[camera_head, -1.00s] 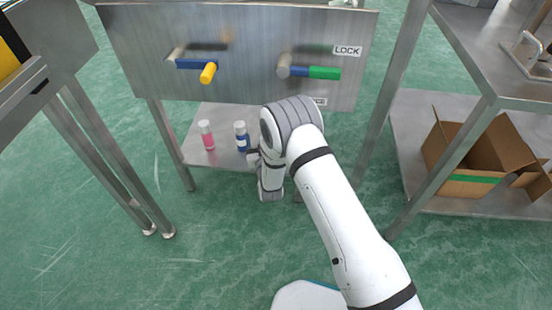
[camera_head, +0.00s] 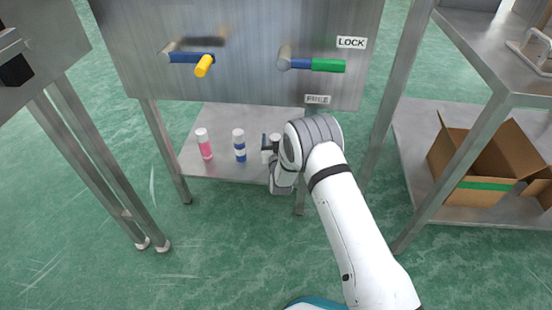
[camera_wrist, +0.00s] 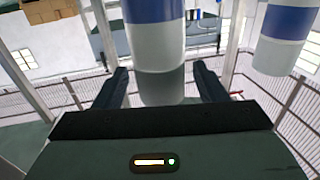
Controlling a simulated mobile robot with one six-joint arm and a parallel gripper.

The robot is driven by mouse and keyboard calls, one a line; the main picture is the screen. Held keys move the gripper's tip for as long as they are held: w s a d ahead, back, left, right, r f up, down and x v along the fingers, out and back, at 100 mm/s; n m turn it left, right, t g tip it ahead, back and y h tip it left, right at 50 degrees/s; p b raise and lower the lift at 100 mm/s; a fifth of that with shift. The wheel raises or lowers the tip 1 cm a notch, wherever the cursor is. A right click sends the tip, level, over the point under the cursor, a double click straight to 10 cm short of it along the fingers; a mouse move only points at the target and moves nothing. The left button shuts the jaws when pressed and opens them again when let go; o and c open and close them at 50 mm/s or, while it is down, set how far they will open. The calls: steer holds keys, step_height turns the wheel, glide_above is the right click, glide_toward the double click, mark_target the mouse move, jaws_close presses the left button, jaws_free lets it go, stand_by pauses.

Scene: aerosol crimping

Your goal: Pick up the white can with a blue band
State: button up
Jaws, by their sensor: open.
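A white can with a blue band (camera_head: 239,146) stands upright on the low steel shelf in the head view. My gripper (camera_head: 272,142) is to its right, beside a pale can (camera_head: 266,156) that is partly hidden. In the wrist view my gripper (camera_wrist: 162,76) is open, with its dark fingers apart. A blue-banded white can (camera_wrist: 157,40) stands ahead, in line with the gap between the fingers; its top is out of frame. Another blue-banded can (camera_wrist: 283,38) is at the right. I cannot tell which of these is which in the head view.
A pink and white can (camera_head: 204,144) stands at the left of the shelf (camera_head: 212,172). Above is a steel panel with yellow (camera_head: 204,66) and green (camera_head: 328,66) handles. Table legs flank the shelf. A cardboard box (camera_head: 475,170) sits on the right-hand shelf.

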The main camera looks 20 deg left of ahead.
jaws_close()
stand_by(0.6)
steer(key=shift+r, duration=0.1)
